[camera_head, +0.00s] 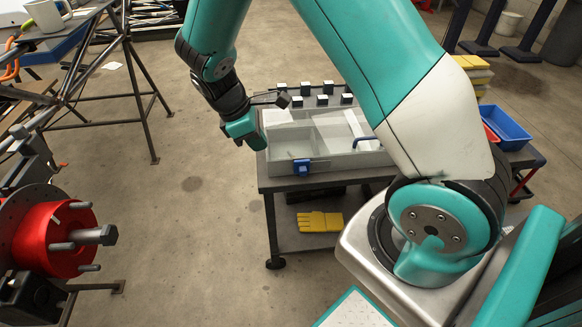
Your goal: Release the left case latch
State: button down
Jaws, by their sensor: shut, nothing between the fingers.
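A grey case (340,164) with a clear lid lies on a dark cart. A blue latch (301,167) sits on its front wall, towards the left; whether it is fastened is too small to tell. My arm hides the right end of the case, and no second latch shows. My gripper (283,99) is shut and empty near the case's back left corner, above and left of the latch and apart from it.
Several dark posts with pale tops (306,88) stand behind the case. A blue bin (506,126) stands right of it. Yellow gloves (320,222) lie on the cart's lower shelf. A red hub (60,240) stands at left; the floor between is free.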

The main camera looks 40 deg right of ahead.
aim_at(302, 169)
jog(key=shift+f, duration=0.1)
jog(key=b+x, duration=0.1)
jog(key=x, duration=0.9)
jog(key=shift+s+d+f+b, duration=0.1)
jog(key=shift+s+d+b, duration=0.1)
jog(key=shift+b, duration=0.2)
jog(key=shift+s+d+r, duration=0.1)
jog(key=shift+s+d, duration=0.25)
jog(key=shift+d, duration=0.15)
jog(key=shift+s+d+r, duration=0.15)
jog(key=shift+s+d, duration=0.2)
jog(key=shift+d, duration=0.15)
jog(key=shift+s+d, duration=0.3)
jog(key=shift+d, duration=0.15)
